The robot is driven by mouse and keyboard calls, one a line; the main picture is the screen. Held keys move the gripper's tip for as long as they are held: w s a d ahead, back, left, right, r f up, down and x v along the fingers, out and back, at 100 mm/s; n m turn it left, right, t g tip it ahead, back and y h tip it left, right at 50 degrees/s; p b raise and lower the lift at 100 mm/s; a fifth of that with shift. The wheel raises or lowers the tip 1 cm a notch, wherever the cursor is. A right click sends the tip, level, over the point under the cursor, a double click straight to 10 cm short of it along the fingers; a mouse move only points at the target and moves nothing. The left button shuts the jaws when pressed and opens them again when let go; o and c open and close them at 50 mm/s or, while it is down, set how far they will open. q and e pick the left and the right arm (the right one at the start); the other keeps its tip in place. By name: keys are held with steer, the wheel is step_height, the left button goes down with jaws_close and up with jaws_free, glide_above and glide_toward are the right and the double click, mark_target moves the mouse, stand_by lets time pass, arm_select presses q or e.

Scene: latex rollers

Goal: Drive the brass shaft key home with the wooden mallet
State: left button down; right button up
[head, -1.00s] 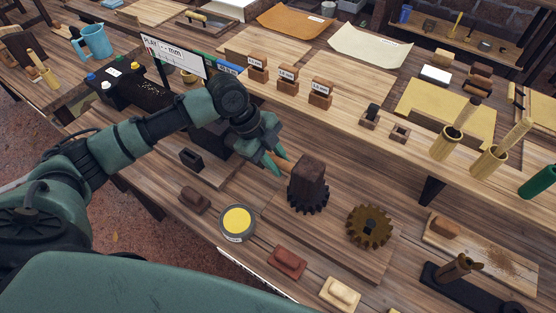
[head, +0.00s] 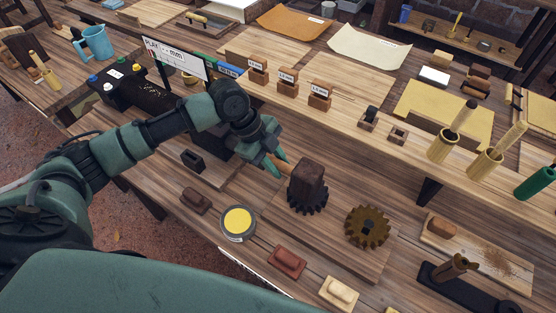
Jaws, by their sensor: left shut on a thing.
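The wooden mallet has a dark brown block head (head: 307,182) and a lighter orange-brown handle. My left gripper (head: 277,168) is shut on the handle, at the left of the head. The head is upright over a dark toothed gear (head: 308,207) on a wooden board (head: 338,246). I cannot tell whether the head touches the gear or what lies under it. The brass shaft key is not visible to me; the head covers the gear's middle. A brownish brass-coloured gear (head: 367,228) lies on the same board, to the right. My right gripper is not in view.
A round tin with a yellow top (head: 238,222), a brown block (head: 196,200), a red-brown block (head: 287,262) and a cream block (head: 339,292) lie along the near side. A raised shelf (head: 345,117) with small wooden blocks runs behind. A black stand (head: 470,280) is at right.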

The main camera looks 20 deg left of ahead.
arm_select(q)
steer(key=shift+w+f, duration=0.15)
steer(key=shift+f, duration=0.35)
steer(key=shift+r+p, duration=0.1)
steer(key=shift+p, duration=0.2)
step_height(320, 180, up, 3)
steer(key=p, duration=0.3)
steer(key=shift+f, duration=0.2)
step_height(320, 180, down, 3)
steer(key=shift+d+r+b, duration=0.1)
steer(key=shift+r+b, duration=0.1)
steer(key=shift+b, duration=0.5)
steer(key=shift+f, duration=0.35)
